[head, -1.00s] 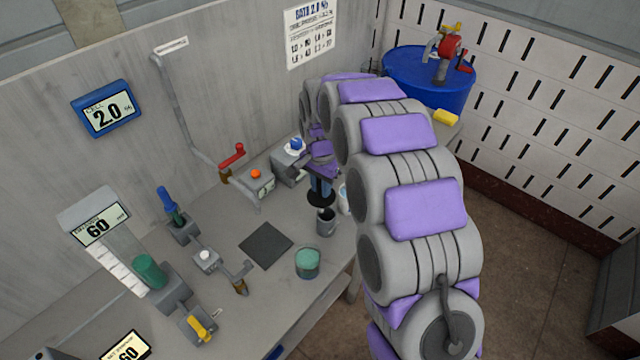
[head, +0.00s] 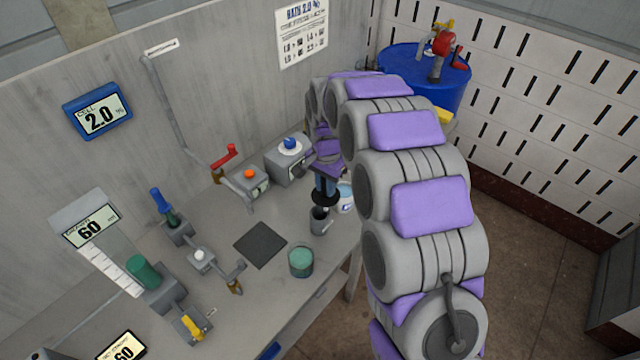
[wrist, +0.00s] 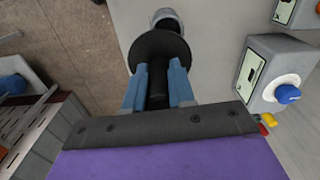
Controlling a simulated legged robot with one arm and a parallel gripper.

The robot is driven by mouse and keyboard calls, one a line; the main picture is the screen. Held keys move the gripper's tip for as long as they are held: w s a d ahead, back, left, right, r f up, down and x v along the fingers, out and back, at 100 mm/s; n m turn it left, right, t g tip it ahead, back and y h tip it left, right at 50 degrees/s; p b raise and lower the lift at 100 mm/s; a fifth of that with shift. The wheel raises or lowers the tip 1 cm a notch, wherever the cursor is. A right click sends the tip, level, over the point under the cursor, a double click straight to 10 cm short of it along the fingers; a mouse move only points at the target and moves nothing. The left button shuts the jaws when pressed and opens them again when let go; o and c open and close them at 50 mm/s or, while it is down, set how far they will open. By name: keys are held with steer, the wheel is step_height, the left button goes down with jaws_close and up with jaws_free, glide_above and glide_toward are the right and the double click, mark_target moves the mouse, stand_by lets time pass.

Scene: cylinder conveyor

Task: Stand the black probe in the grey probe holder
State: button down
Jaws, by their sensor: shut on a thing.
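My gripper (head: 325,186) has blue fingers shut on the black probe, and they show on either side of it in the wrist view (wrist: 158,88). The black probe (head: 325,197) has a wide round disc below the fingers; the disc also shows in the wrist view (wrist: 160,48). The grey probe holder (head: 320,226), a small cup, stands on the bench just below the disc. In the wrist view the holder (wrist: 167,15) is partly hidden behind the disc. The probe's lower end is hidden, so I cannot tell whether it is in the holder.
A green-filled beaker (head: 301,262) and a dark square mat (head: 260,245) lie left of the holder. A white container (head: 346,197) stands close on its right. A box with a blue knob (head: 289,152) is behind the gripper. The bench's front edge is near the holder.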

mark_target(320, 194)
steer(key=shift+d+r, duration=0.1)
steer(key=shift+d, duration=0.2)
steer(key=shift+a+p, duration=0.3)
steer(key=shift+a, duration=0.3)
steer(key=shift+a, duration=0.1)
steer(key=shift+a, duration=0.35)
steer(key=shift+a+f, duration=0.2)
steer(key=shift+f, duration=0.15)
steer(key=shift+d+f, duration=0.5)
steer(key=shift+f, duration=0.15)
steer(key=shift+a+f, duration=0.2)
steer(key=shift+f, duration=0.25)
steer(key=shift+a+f, duration=0.2)
steer(key=shift+f, duration=0.25)
steer(key=shift+d+f, duration=0.3)
steer(key=shift+f, duration=0.5)
steer(key=shift+a+f, duration=0.15)
steer(key=shift+f, duration=0.25)
